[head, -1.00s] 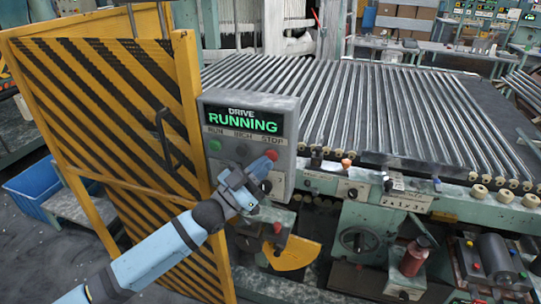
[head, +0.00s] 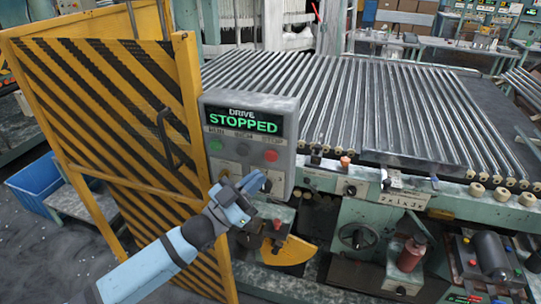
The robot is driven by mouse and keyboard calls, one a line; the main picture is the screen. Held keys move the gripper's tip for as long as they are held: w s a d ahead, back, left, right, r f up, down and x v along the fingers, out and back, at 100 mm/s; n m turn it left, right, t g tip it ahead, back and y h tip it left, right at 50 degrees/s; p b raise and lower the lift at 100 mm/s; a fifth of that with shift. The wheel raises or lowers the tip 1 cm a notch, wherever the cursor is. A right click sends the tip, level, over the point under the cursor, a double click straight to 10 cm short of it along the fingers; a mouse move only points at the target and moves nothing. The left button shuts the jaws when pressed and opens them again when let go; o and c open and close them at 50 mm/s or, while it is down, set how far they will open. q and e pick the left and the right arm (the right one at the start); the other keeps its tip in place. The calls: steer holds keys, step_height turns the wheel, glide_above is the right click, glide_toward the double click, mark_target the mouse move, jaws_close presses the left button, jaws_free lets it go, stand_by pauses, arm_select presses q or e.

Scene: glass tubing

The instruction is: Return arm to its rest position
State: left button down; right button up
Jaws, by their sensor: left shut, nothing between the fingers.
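My left gripper (head: 256,184) is shut and empty. It is in front of the lower part of the grey drive control box (head: 285,190), below its buttons. My blue left arm reaches up to it from the lower left. The box display (head: 242,122) reads DRIVE STOPPED in green. A green button (head: 215,144) is at the left of the box and a red button (head: 271,155) at the right, both uncovered. Part of the box's lower face is hidden behind the gripper. My right gripper is not in view.
A yellow guard gate (head: 85,45) with black stripes stands close on the left of my arm. A bed of glass tubes on rollers (head: 350,100) lies behind the box. A yellow disc part (head: 292,252) and a red bottle (head: 411,254) are below. A blue bin (head: 33,184) sits far left.

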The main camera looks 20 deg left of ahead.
arm_select(q)
steer(key=shift+f, duration=0.1)
stand_by(0.4)
steer(key=s+a+f+n+g+y+p, duration=0.1)
steer(key=s+f+n+g+y+p, duration=0.1)
steer(key=s+f+y, duration=0.4)
steer(key=s+a+f+n+g+y+p, duration=0.1)
steer(key=s+f+n+g+y+p, duration=0.2)
steer(key=s+f, duration=1.3)
step_height(320, 180, down, 5)
steer(key=n+g+y, duration=0.2)
steer(key=y, duration=0.1)
steer(key=shift+s+a+n+p, duration=0.25)
steer(key=shift+s+n+p, duration=0.05)
steer(key=shift+s+p, duration=0.05)
steer(key=shift+r, duration=0.15)
stand_by(0.3)
